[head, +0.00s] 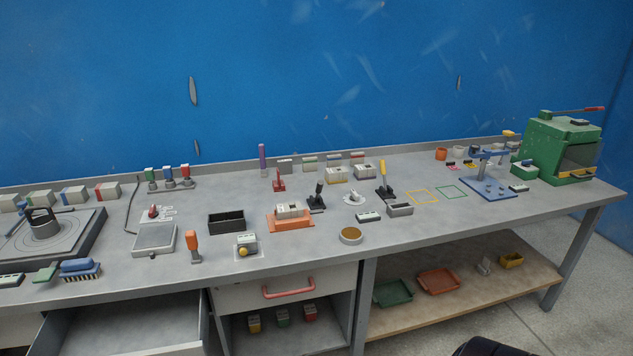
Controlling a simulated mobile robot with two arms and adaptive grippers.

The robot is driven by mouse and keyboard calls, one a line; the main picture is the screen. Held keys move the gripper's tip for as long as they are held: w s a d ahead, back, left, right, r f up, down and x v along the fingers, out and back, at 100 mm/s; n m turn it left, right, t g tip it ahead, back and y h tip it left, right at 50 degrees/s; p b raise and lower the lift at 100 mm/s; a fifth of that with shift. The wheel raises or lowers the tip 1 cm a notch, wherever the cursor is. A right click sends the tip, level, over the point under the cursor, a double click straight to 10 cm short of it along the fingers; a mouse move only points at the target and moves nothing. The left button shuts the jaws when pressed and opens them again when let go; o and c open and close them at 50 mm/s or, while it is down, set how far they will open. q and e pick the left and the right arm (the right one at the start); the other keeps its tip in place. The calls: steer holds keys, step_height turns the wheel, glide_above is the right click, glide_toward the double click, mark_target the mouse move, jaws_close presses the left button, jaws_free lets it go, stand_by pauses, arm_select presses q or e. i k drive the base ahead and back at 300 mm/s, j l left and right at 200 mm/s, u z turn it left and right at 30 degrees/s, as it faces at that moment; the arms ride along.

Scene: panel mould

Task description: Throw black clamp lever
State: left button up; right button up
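The black clamp lever (318,189) stands upright on a dark base on the grey workbench, near the middle of the head view. It is just right of an orange tray (291,222) holding pale blocks. A similar clamp with a yellow lever (383,170) stands upright to its right, and a small red clamp (279,182) is behind it to the left.
A black open box (227,222) and an orange-handled tool (193,243) are left of the clamp. A round tan-topped dish (351,236) is in front right. A drawer (127,327) stands open below the bench.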

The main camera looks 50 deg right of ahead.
mark_target(319, 183)
steer(key=l, duration=0.7)
steer(key=l+u, duration=0.1)
steer(key=l, duration=0.6)
steer(key=l+u, duration=0.1)
steer(key=l, duration=0.6)
steer(key=k+l, duration=0.1)
steer(key=l, duration=0.6)
steer(key=l+u, duration=0.1)
steer(key=l, duration=0.6)
steer(key=k+l, duration=0.15)
steer(key=l, duration=0.55)
steer(key=k+l+u, duration=0.15)
steer(key=l, duration=0.55)
steer(key=i, duration=0.05)
